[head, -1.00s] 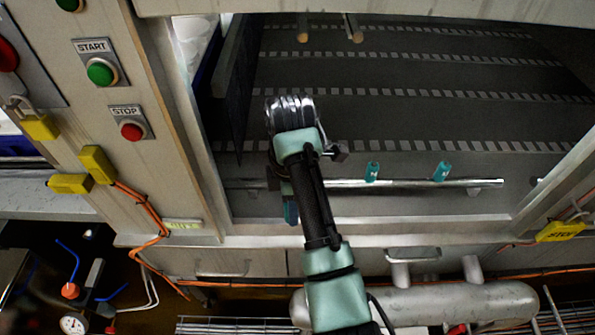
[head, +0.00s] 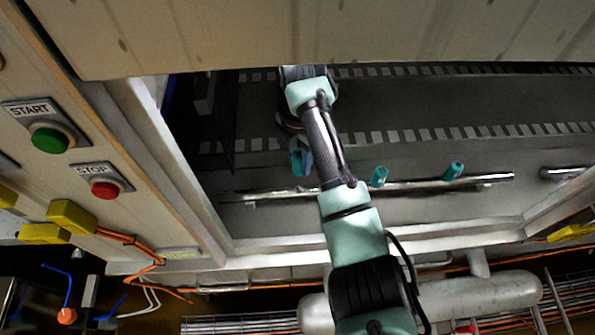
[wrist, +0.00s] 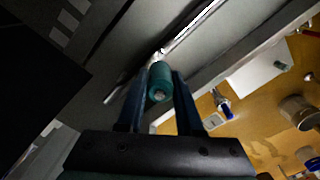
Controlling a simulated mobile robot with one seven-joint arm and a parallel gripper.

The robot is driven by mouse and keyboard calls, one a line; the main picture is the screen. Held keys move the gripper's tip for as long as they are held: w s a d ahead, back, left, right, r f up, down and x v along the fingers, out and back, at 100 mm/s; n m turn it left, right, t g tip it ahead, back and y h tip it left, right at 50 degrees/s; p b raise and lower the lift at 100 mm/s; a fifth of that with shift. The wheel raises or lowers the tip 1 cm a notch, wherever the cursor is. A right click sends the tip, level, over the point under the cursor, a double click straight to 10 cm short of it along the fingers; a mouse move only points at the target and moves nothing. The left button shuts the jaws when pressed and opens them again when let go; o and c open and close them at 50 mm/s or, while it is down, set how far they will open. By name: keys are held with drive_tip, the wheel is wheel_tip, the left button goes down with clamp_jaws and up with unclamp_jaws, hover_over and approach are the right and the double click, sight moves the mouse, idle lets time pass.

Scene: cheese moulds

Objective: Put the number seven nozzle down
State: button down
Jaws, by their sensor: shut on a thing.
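In the wrist view, my gripper (wrist: 159,84) has its two dark blue fingers closed on a teal nozzle (wrist: 160,80). The nozzle's round end faces the camera, and I cannot read a number on it. The metal spray pipe (wrist: 190,28) runs just beyond the nozzle; I cannot tell if they touch. In the head view, the blue fingers of my gripper (head: 301,158) are near the left part of the pipe (head: 420,187), and my arm hides the held nozzle. Two other teal nozzles, one (head: 379,176) nearer and one (head: 453,170) farther right, sit on the pipe.
The opening is framed by a metal sill (head: 400,235) below and a large panel (head: 330,35) above. A START button (head: 50,140) and a STOP button (head: 104,189) are on the left post. A horizontal tank (head: 480,300) lies below the sill.

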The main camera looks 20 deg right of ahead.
sight(299, 156)
drive_tip(key=shift+f, duration=3.05)
drive_tip(key=shift+f, duration=0.1)
drive_tip(key=shift+f+b, duration=0.4)
drive_tip(key=shift+f, duration=0.1)
drive_tip(key=c, duration=0.6)
unclamp_jaws()
drive_tip(key=shift+o, duration=0.2)
drive_tip(key=shift+r, duration=0.15)
wheel_tip(299, 156, up, 13)
drive_tip(key=shift+p, duration=0.75)
